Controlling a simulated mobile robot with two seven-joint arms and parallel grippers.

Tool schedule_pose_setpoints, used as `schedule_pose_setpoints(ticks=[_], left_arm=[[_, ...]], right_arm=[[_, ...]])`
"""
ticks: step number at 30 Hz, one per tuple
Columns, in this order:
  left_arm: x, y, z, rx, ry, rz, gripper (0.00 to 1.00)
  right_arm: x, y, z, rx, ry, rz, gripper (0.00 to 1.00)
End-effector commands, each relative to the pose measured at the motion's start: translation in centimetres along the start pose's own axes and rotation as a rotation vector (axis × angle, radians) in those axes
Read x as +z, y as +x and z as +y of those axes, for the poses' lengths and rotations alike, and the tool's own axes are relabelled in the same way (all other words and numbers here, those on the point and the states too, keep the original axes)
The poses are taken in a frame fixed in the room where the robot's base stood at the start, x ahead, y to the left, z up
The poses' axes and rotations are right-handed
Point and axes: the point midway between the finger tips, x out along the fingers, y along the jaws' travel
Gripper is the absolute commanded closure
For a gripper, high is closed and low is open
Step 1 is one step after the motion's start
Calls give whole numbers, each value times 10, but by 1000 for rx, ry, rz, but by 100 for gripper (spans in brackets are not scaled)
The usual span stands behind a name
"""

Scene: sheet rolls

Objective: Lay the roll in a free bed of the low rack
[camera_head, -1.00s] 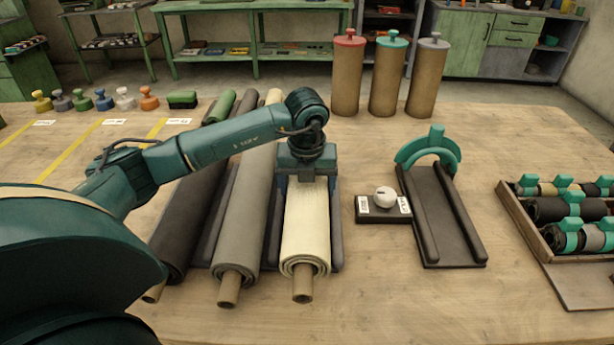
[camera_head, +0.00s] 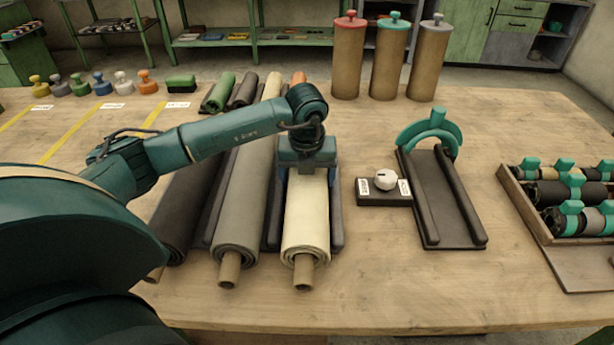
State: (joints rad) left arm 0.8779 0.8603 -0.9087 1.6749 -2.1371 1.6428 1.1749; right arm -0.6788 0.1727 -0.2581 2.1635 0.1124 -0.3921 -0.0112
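A cream roll (camera_head: 306,222) with a brown core lies lengthwise in the right bed of the low rack (camera_head: 337,222), between dark rails. A grey roll (camera_head: 243,205) and a dark roll (camera_head: 180,215) lie to its left. My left gripper (camera_head: 307,172) points down over the cream roll, its sides straddling the roll. Its fingertips are mostly hidden, so I cannot tell whether it grips. My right gripper is not in view.
A small block with a white knob (camera_head: 385,180) and a dark cradle with a green arch (camera_head: 440,200) stand to the right. A tray of small rolls (camera_head: 545,232) is at far right. Three tall capped cylinders (camera_head: 392,60) stand behind. The front table strip is clear.

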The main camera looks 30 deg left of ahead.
Motion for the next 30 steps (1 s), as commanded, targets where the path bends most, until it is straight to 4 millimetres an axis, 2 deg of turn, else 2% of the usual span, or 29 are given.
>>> schedule_pose_setpoints(ticks=[3, 4, 11, 23, 28, 30], left_arm=[[-2, 4, -1, -4, 2, 4, 90], [-6, 10, 0, 5, 4, 14, 17], [-6, 11, 1, 9, 2, 18, 0], [-5, 10, 4, 17, -2, 20, 0], [-3, -6, 5, 19, -2, 20, 0], [-2, -16, 3, 13, 0, 15, 0]], right_arm=[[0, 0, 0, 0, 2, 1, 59], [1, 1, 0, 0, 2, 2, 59], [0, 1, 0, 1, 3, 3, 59], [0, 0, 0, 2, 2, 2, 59], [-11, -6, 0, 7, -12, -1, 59], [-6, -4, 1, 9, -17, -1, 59]])
